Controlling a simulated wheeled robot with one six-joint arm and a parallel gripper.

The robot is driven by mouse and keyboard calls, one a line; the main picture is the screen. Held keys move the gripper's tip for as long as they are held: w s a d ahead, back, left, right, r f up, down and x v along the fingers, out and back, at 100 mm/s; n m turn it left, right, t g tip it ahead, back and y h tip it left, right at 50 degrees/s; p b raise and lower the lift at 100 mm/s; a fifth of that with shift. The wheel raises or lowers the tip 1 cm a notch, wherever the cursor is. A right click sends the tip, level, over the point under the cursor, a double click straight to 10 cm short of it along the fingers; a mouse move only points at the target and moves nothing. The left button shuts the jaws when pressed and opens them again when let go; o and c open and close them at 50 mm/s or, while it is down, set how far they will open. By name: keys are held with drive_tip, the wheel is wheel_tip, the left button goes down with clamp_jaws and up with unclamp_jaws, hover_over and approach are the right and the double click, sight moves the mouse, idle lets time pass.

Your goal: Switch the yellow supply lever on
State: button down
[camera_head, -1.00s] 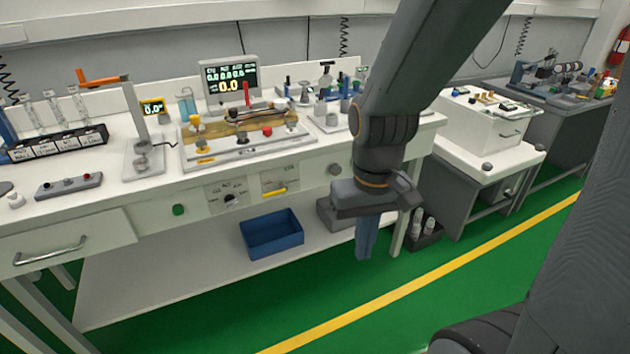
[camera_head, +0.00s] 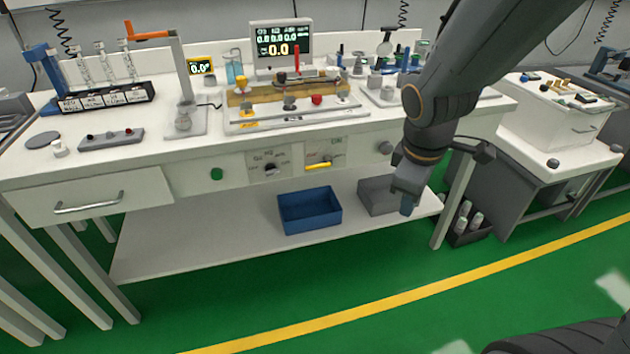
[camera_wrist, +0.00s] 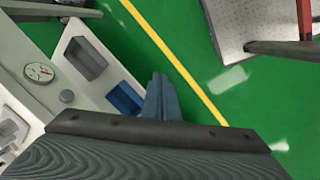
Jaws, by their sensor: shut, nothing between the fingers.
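The yellow supply lever (camera_head: 318,165) is a small yellow handle on a pale plate in the bench's front panel. It lies nearly level, its right end slightly raised. My gripper (camera_head: 407,207) is to the right of the lever and lower in the picture, in front of the grey bin, apart from the lever. Its blue-grey fingers are together and empty; they also show in the wrist view (camera_wrist: 162,98). I cannot make out the lever in the wrist view.
A blue bin (camera_head: 310,212) and a grey bin (camera_head: 376,195) stand on the lower shelf. Green floor in front is clear.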

drive_tip(key=w+a+f+n+t+y+b, duration=0.1)
drive_tip(key=w+a+n+b, duration=0.4)
drive_tip(key=n, duration=0.9)
drive_tip(key=w+a+f+n+t+y+b, duration=0.2)
drive_tip(key=w+a+f+n+t+b, duration=0.1)
drive_tip(key=w+a+n, duration=0.7)
drive_tip(key=shift+a+f+n+t+b, duration=0.45)
drive_tip(key=shift+f+n+b, duration=0.6)
drive_tip(key=shift+n, duration=0.95)
drive_tip(key=shift+w+r, duration=0.1)
drive_tip(key=shift+w, duration=0.05)
drive_tip(key=b+x, duration=0.8)
drive_tip(key=x, duration=0.2)
drive_tip(key=shift+w+a+r+p, duration=0.15)
drive_tip(key=shift+w+r+p, duration=0.3)
drive_tip(key=shift+r+p, duration=0.6)
drive_tip(key=shift+w+a+r+p, duration=0.2)
drive_tip(key=shift+w+r+p, duration=0.4)
drive_tip(key=shift+p, duration=0.8)
drive_tip(key=shift+s, duration=0.1)
